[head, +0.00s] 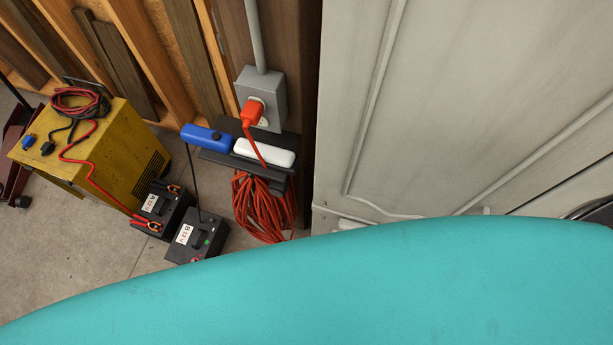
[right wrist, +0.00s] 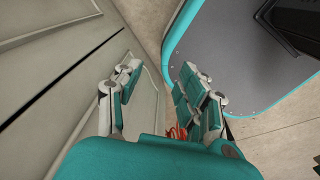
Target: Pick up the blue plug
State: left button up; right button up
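A small blue plug (head: 28,141) lies on top of the yellow charger box (head: 120,145) at the left of the head view, near its left edge. A dark plug (head: 47,148) lies just right of it. Neither gripper shows in the head view. My right gripper (right wrist: 162,75) shows in the right wrist view with its two fingers apart and nothing between the tips. The blue plug is not visible there. My left gripper is in no view.
Two black batteries (head: 210,240) stand on the floor right of the charger. A shelf holds a blue device (head: 207,138) and a white device (head: 264,152), with a coiled orange cord (head: 262,207) below. A grey wall outlet box (head: 262,95) holds an orange plug. A pale panelled surface (head: 450,100) fills the right.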

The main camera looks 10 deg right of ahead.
aim_at(28, 140)
jog(key=j+u, duration=0.1)
jog(key=u, duration=1.35)
jog(key=j, duration=0.5)
jog(key=i+j, duration=0.1)
jog(key=j, duration=0.4)
jog(key=i+j+z, duration=0.1)
jog(key=i+j, duration=0.15)
jog(key=i+j+z, duration=0.1)
jog(key=i+j, duration=0.15)
jog(key=j, duration=0.25)
jog(key=i+j+z, duration=0.15)
jog(key=j, duration=0.25)
jog(key=i+j+z, duration=0.1)
jog(key=i+j, duration=0.15)
jog(key=j, duration=0.15)
jog(key=i+j+z, duration=0.1)
jog(key=i, duration=0.35)
jog(key=i+j+z, duration=0.1)
jog(key=i, duration=0.35)
jog(key=i+j+z, duration=0.1)
jog(key=i, duration=0.3)
jog(key=j, duration=0.1)
